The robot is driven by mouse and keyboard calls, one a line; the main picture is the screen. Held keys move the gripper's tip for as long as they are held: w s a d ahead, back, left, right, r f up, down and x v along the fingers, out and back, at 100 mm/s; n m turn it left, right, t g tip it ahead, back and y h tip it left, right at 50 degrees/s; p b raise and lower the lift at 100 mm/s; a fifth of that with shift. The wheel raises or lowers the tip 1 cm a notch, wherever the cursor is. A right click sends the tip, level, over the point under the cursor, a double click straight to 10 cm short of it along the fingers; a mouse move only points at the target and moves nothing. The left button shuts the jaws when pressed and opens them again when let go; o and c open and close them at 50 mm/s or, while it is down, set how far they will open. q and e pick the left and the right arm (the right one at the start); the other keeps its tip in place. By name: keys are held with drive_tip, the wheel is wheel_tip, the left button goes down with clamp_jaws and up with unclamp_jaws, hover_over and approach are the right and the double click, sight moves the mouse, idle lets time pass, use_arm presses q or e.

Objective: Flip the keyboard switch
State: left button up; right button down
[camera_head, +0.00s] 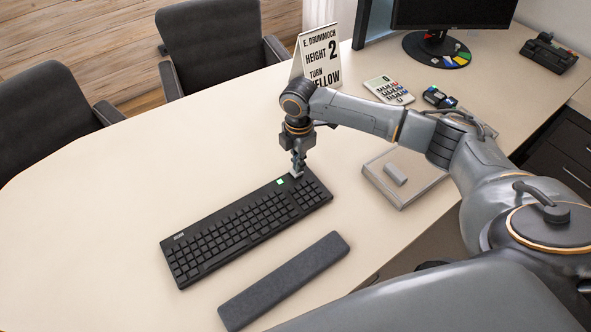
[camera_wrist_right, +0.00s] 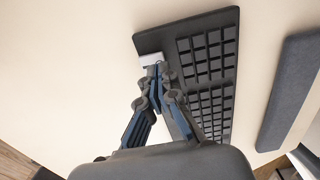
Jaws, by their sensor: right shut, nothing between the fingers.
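The black keyboard (camera_head: 238,228) lies flat on the pale table, slanting from lower left to upper right. A green-lit spot (camera_head: 280,181) shows on its top edge near the right end. A small light-coloured switch (camera_head: 296,173) sits beside it, partly hidden by my right gripper (camera_head: 298,170). In the right wrist view the keyboard (camera_wrist_right: 207,55) shows its keypad end, and the switch (camera_wrist_right: 151,58) is a pale block at its edge. My right gripper (camera_wrist_right: 160,72) is shut and empty, its fingertips at the switch; I cannot tell whether they touch it. My left gripper is not in view.
A dark grey wrist rest (camera_head: 284,279) lies in front of the keyboard. A grey pad with a small block (camera_head: 400,181) lies to the right. The table's left side is clear.

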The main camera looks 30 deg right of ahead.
sight(299, 174)
idle(0.5)
drive_tip(key=shift+f+b, duration=0.4)
drive_tip(key=shift+f, duration=0.65)
idle(0.4)
wheel_tip(299, 174, up, 7)
drive_tip(key=p, duration=0.8)
drive_tip(key=shift+r, duration=0.1)
idle(0.3)
